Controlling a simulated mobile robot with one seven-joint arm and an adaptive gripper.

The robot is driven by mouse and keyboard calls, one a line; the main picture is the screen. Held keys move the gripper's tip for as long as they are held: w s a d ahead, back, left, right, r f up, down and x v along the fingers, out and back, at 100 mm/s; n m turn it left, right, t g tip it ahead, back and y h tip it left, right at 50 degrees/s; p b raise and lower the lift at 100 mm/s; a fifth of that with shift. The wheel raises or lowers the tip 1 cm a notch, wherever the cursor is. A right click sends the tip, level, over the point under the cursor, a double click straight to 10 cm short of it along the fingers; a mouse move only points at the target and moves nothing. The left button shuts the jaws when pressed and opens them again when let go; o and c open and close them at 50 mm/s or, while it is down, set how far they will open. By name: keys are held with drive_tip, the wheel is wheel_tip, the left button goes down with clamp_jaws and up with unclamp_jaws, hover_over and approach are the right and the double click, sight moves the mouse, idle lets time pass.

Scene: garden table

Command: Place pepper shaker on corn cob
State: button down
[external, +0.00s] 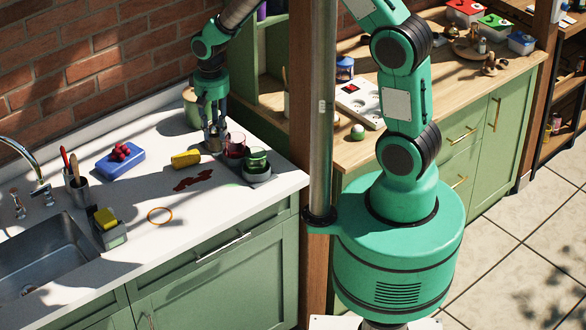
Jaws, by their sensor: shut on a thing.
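My gripper (213,126) points straight down at the back of the white counter. It is shut on a small grey metallic thing (213,143), which looks like the pepper shaker; its lower end is close to the counter, and I cannot tell whether it touches. The yellow corn cob (185,159) lies on the counter just left of and in front of the held thing, apart from it. The fingers partly hide the shaker's upper part.
A green pot (192,106) is behind my gripper. A blue box with red berries (121,158) is left.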

drive_tip(key=s+d, duration=0.1)
drive_tip(key=s+d+f, duration=0.1)
drive_tip(key=d, duration=0.1)
drive_tip(key=shift+s, duration=0.25)
drive_tip(key=shift+a, duration=0.1)
hover_over(185, 153)
drive_tip(key=shift+f+p, duration=0.4)
drive_tip(key=shift+f, duration=0.35)
drive_tip(key=shift+s, duration=0.1)
drive_tip(key=shift+f, duration=1.75)
drive_tip(key=shift+f, duration=0.15)
